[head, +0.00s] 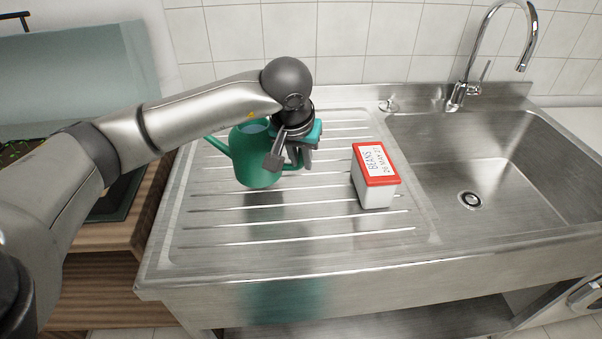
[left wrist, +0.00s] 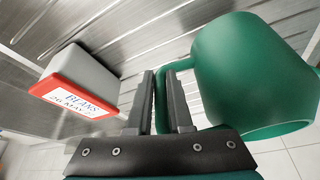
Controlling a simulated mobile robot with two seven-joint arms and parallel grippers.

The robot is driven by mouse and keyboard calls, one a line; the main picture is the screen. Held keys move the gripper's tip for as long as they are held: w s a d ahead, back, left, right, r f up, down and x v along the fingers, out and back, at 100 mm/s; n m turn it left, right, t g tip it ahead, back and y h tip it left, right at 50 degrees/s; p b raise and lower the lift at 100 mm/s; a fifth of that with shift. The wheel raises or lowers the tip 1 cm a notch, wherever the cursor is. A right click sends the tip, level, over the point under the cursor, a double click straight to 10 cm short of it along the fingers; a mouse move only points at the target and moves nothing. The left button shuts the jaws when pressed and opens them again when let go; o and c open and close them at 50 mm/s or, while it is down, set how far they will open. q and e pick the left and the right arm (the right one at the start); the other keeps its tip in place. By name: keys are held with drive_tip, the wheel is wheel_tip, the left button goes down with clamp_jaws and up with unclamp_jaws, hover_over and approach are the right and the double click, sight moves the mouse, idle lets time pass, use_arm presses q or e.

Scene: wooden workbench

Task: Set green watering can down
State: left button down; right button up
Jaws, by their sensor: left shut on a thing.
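The green watering can (head: 252,158) is upright over the ribbed steel drainboard (head: 300,262), with its spout pointing left. It also shows at the right of the left wrist view (left wrist: 235,65). My left gripper (head: 288,163) is at the can's right side, shut on its handle. In the left wrist view the fingers (left wrist: 163,100) close around a narrow green strip of the handle. The gripper and wrist hide part of the can's rim and handle. A dark reflection lies just below the can; I cannot tell whether its base touches the steel.
A white box with a red lid labelled BEANS (head: 375,176) stands on the drainboard right of the can; it also shows in the left wrist view (left wrist: 78,85). The sink basin (head: 500,165) and tap (head: 466,85) are further right. The drainboard's front is clear.

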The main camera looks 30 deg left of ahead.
use_arm(q)
drive_tip(key=shift+f, duration=1.7)
drive_tip(key=shift+f, duration=0.1)
drive_tip(key=c, duration=1.3)
unclamp_jaws()
drive_tip(key=shift+f+b, duration=0.2)
drive_tip(key=shift+b, duration=0.15)
drive_tip(key=o, duration=0.5)
drive_tip(key=shift+r, duration=0.1)
drive_tip(key=shift+r, duration=0.1)
drive_tip(key=p+v, duration=0.2)
drive_tip(key=v, duration=1)
